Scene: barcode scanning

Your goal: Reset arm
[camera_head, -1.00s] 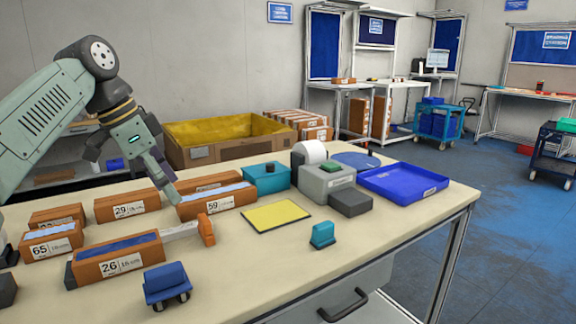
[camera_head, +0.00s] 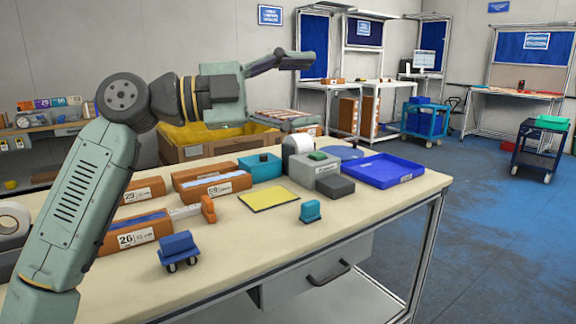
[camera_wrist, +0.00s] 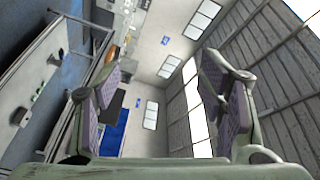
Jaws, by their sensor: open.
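My arm rises at the left of the head view and bends over the far part of the table (camera_head: 262,236). My gripper (camera_head: 308,60) is raised well above the table and points right, away from the things on it. In the wrist view my gripper (camera_wrist: 160,100) has its two fingers wide apart, with nothing between them. Behind them show the room's wall, windows and ceiling.
On the table are brown boxes labelled 59 (camera_head: 215,186) and 26 (camera_head: 135,238), a yellow mat (camera_head: 269,200), a blue tray (camera_head: 385,170), a grey device (camera_head: 313,170) and a teal box (camera_head: 260,167). A yellow-lined crate (camera_head: 195,142) stands behind.

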